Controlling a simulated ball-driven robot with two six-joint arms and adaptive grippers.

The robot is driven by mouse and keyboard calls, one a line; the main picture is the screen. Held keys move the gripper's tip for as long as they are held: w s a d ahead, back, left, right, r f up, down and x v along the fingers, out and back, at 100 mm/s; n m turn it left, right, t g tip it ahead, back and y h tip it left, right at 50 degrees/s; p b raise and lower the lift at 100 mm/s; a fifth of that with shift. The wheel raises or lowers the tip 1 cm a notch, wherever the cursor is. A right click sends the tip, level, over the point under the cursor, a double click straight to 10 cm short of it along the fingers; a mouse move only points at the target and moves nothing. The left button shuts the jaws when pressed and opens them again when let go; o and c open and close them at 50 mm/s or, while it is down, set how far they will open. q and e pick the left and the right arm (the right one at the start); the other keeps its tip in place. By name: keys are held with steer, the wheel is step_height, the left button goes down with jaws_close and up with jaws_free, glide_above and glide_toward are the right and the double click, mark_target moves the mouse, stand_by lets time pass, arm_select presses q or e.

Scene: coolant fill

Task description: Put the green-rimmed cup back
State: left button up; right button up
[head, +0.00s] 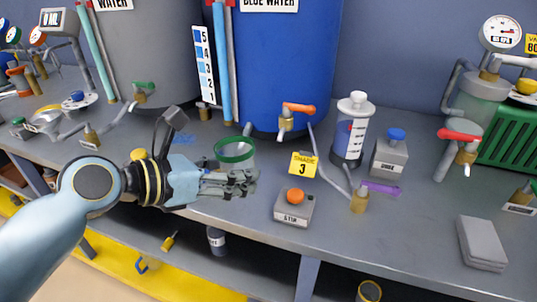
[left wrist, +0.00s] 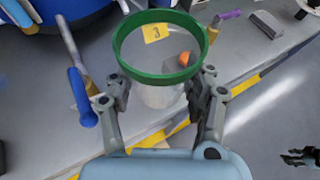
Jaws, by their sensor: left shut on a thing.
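The green-rimmed cup (head: 236,152) is a clear cup with a wide green ring at its top. My left gripper (head: 245,182) is shut on it, and the fingers hide part of its lower body in the head view. In the left wrist view the cup's green rim (left wrist: 122,58) shows between and beyond the two fingers (left wrist: 160,98), and its clear body looks empty. The cup is upright or nearly so, near the bench's front edge. Whether its base touches the bench I cannot tell. A dark gripper (left wrist: 300,158), seemingly my right one, shows at the right edge of the left wrist view.
A blue water tank (head: 285,65) with an orange-handled tap (head: 290,118) stands behind the cup. A yellow card marked 3 (head: 303,164), an orange-button box (head: 294,205) and a white-capped canister (head: 350,130) stand to the right. The bench (head: 415,215) has clear room at front right.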

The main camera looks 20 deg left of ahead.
arm_select(q)
steer(key=shift+s+d+r+n+p, duration=0.25)
steer(key=shift+d+r+p, duration=0.25)
steer(key=shift+p, duration=0.35)
steer(key=shift+d+f+t, duration=0.15)
steer(key=shift+t, duration=0.15)
arm_select(e)
step_height(320, 180, up, 3)
steer(key=s+a, duration=0.2)
arm_select(q)
steer(key=shift+d+f+y, duration=0.1)
steer(key=shift+f+y, duration=0.05)
steer(key=shift+y, duration=0.15)
steer(key=shift+w, duration=0.1)
steer(key=shift+w+f, duration=0.25)
steer(key=shift+w, duration=0.1)
steer(key=b, duration=0.3)
glide_above(266, 187)
step_height(266, 187, down, 6)
steer(key=shift+f, duration=0.25)
step_height(266, 187, down, 3)
steer(key=shift+f+b, duration=0.1)
steer(key=shift+b, duration=0.5)
steer(key=shift+f, duration=0.15)
arm_select(e)
steer(key=f, duration=0.4)
steer(key=shift+w+d, duration=0.3)
steer(key=shift+w, duration=0.1)
